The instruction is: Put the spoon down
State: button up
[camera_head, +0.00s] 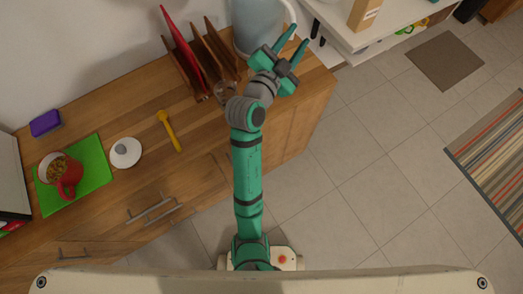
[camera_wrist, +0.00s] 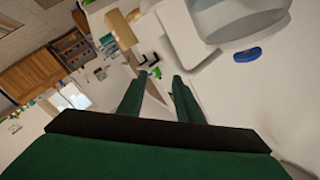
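A yellow spoon (camera_head: 169,130) lies on the wooden counter (camera_head: 150,190), right of a round white lid. My gripper (camera_head: 295,44) is raised at the counter's far right end, beside a large blue-grey jug (camera_head: 257,25) and well away from the spoon. Its two green fingers are apart with nothing between them. In the wrist view the fingers (camera_wrist: 158,88) also show apart and empty, pointing at the room. The spoon does not show in the wrist view.
A green mat (camera_head: 98,160) holds a bowl of food (camera_head: 55,166) and a red mug (camera_head: 70,185). The white lid (camera_head: 125,152) and a purple sponge (camera_head: 45,122) are nearby. A wooden rack (camera_head: 205,55) stands near my forearm. The counter front around the spoon is clear.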

jog(key=s+a+f+n+t+y, duration=0.1)
jog(key=s+a+f+n+y, duration=0.1)
jog(key=s+f+n+y, duration=1)
jog(key=s+a+f+h, duration=0.1)
jog(key=s+a+f, duration=0.1)
jog(key=s, duration=0.7)
jog(key=s+a+f+n+g+h, duration=0.1)
jog(key=s+a+f, duration=0.1)
jog(key=s, duration=0.8)
jog(key=s+a+f+h, duration=0.1)
jog(key=s+a+f, duration=0.1)
jog(key=s, duration=0.8)
jog(key=shift+s+a+f+g, duration=0.2)
jog(key=shift+a+f+g, duration=0.1)
jog(key=shift+a+f, duration=0.15)
jog(key=shift+o, duration=0.5)
